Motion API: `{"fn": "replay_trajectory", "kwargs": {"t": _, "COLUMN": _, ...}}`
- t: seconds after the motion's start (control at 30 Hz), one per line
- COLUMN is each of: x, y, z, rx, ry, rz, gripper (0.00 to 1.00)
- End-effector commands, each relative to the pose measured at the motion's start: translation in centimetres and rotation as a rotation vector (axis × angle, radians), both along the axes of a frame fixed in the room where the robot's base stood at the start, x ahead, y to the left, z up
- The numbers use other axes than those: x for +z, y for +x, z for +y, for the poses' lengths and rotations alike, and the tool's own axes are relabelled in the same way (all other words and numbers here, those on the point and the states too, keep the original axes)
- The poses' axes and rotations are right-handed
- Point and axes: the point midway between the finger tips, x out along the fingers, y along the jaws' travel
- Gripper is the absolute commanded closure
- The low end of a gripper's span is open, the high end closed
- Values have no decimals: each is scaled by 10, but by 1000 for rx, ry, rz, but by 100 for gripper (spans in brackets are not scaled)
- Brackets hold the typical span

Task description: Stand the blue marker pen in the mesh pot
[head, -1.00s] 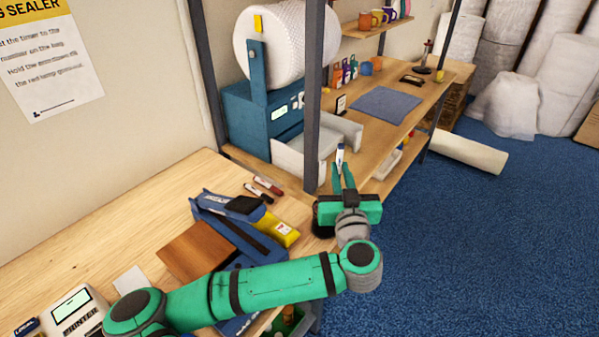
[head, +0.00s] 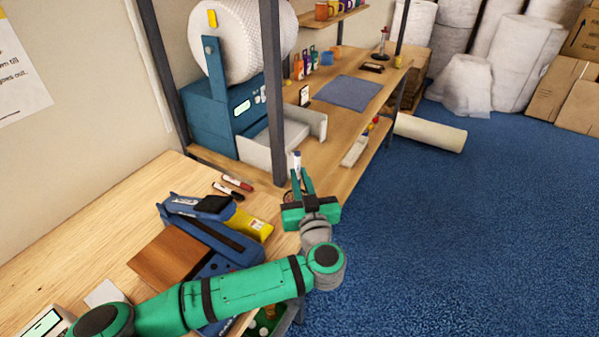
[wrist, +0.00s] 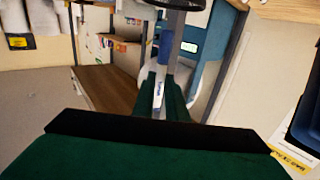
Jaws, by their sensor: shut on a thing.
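My gripper (head: 299,185) is shut on the blue marker pen (head: 296,160), which has a white barrel and a blue end. The pen stands up out of the fingers, close to upright in the head view. In the wrist view the pen (wrist: 159,92) lies between the green fingers (wrist: 165,88). A dark round shape, probably the mesh pot (head: 287,196), is mostly hidden behind my gripper at the near bench's right end. A dark ring at the top of the wrist view (wrist: 184,4) may be its rim; the pen appears apart from it.
Red (head: 237,183) and black (head: 226,191) markers lie on the near bench (head: 75,235). A blue device (head: 220,238), yellow packet (head: 250,224) and brown block (head: 170,257) are beside my arm. A dark shelf post (head: 273,95) rises behind the gripper.

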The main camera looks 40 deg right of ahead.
Motion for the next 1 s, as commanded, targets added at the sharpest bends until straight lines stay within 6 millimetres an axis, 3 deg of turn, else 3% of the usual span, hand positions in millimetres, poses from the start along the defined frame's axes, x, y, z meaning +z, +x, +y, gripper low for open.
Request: {"fn": "replay_trajectory", "kwargs": {"t": 1.0, "x": -69, "y": 1, "z": 1, "rx": 3, "ry": -1, "rz": 0, "gripper": 100}}
